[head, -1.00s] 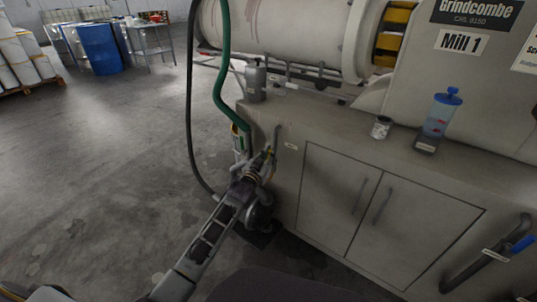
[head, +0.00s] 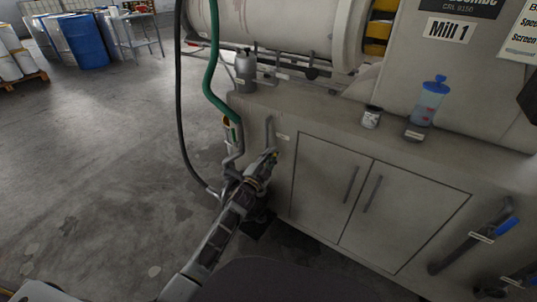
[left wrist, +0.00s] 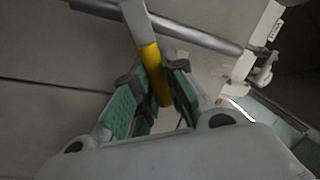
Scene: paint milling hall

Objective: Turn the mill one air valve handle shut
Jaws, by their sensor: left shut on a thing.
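The air valve handle is a lever with a yellow grip (left wrist: 151,62), seen close up in the left wrist view. It meets a grey pipe (left wrist: 195,35) and stands at an angle across it. My left gripper (left wrist: 154,88) is shut on the yellow grip, its green pads on either side. In the head view my left gripper (head: 268,160) is at the near left end of the mill's cabinet, beside an upright pipe (head: 269,130). It hides most of the valve there. My right gripper is not in view.
The cabinet (head: 330,190) carries a grey canister (head: 245,72), a small tin (head: 371,117) and a blue-topped container (head: 428,103). A blue-handled pipe (head: 507,226) is at its right. A green hose (head: 212,75) hangs at left. Open floor lies left.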

